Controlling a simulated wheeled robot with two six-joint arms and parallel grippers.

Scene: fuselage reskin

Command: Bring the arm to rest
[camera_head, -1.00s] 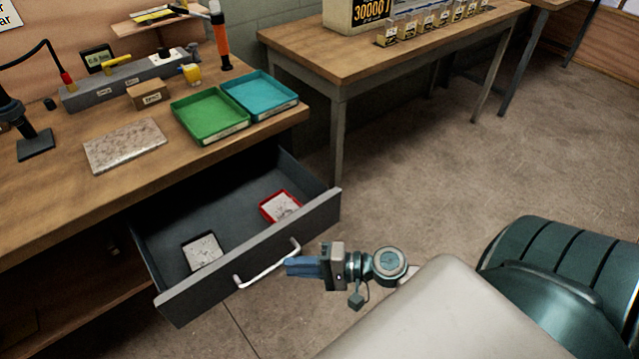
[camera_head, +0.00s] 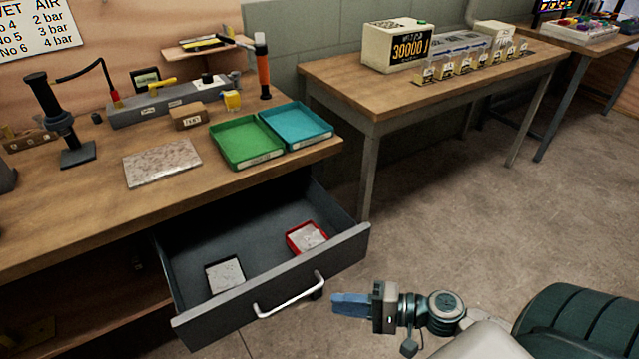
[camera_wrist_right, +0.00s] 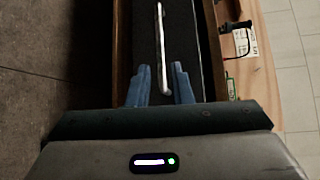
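My right gripper (camera_head: 336,303) has blue fingers and is to the right of the open drawer's bar handle (camera_head: 290,297), with a small gap between them in the head view. In the right wrist view my right gripper (camera_wrist_right: 158,74) has its two fingers apart and nothing held. The light handle (camera_wrist_right: 161,48) shows ahead, between the fingers' lines. The grey drawer (camera_head: 205,333) stands pulled out from under the wooden workbench (camera_head: 70,225). My left gripper is not in view.
The drawer holds a red-rimmed tray (camera_head: 291,241) and a dark-rimmed tray (camera_head: 210,283). A green tray (camera_head: 245,142) and a blue tray (camera_head: 297,126) lie on the bench. A second table (camera_head: 345,78) stands behind. Floor (camera_head: 460,205) to the right is clear.

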